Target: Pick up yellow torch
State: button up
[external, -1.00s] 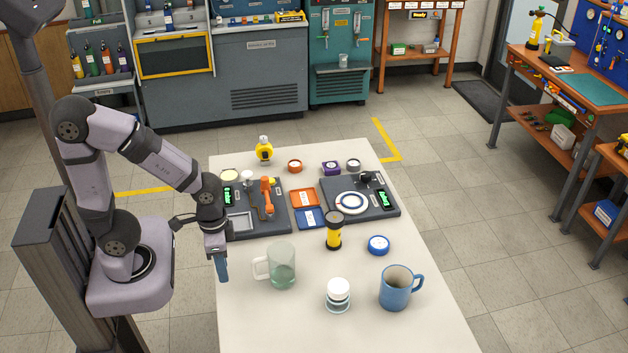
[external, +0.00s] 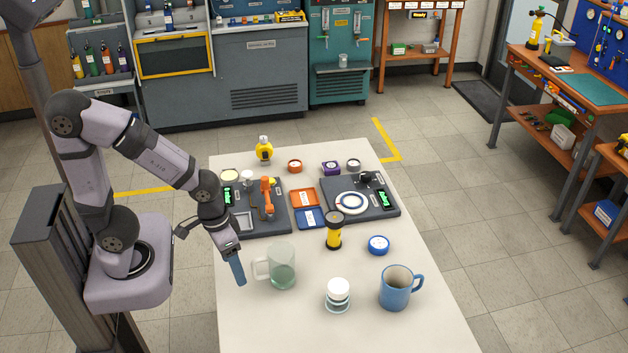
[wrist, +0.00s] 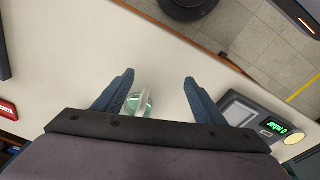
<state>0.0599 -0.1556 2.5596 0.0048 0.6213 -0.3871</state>
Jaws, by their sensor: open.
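The yellow torch (external: 334,231) stands upright on the table, with a black head and a black base. It is near the table's middle, in front of the blue tray and right of the glass mug. My gripper (external: 238,272) points down over the table's left edge, left of the glass mug and well apart from the torch. In the wrist view my gripper (wrist: 158,88) has its two blue fingers spread wide with nothing held between them. The torch does not show in the wrist view.
A glass mug (external: 282,268) stands between my gripper and the torch. A white-lidded jar (external: 338,294), a blue mug (external: 396,288) and a blue round item (external: 378,245) are nearby. Dark testbench panels (external: 372,211) lie behind the torch. The table's front is clear.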

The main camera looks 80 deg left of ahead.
jog(key=w+d+r+n+t+h+p, duration=0.2)
jog(key=w+d+r+n+t+p, duration=0.25)
jog(key=w+d+r, duration=0.45)
jog(key=w+a+m+t+y+b, duration=0.1)
jog(key=w+a+m+t+b, duration=0.1)
jog(key=w+a+b, duration=0.3)
jog(key=w+a+m+t+b, duration=0.1)
jog(key=w+a+t+b, duration=0.4)
jog(key=w+a, duration=0.2)
jog(key=w+a+f+m+t+y+b, duration=0.1)
jog(key=w+a+m+t+b, duration=0.1)
jog(key=w+a+b, duration=0.3)
jog(key=shift+w+a+m+t+y, duration=0.2)
jog(key=shift+w+t, duration=0.2)
jog(key=shift+w, duration=0.3)
jog(key=shift+w+a+m+t+y, duration=0.1)
jog(key=shift+w+a+m+t, duration=0.2)
jog(key=shift+w, duration=0.4)
jog(key=shift+w+a+f+m+t+b, duration=0.1)
jog(key=shift+a+f+m+t+b, duration=0.1)
jog(key=shift+m+t+b, duration=0.55)
jog(key=shift+m+h+b, duration=0.5)
jog(key=shift+m+h, duration=0.1)
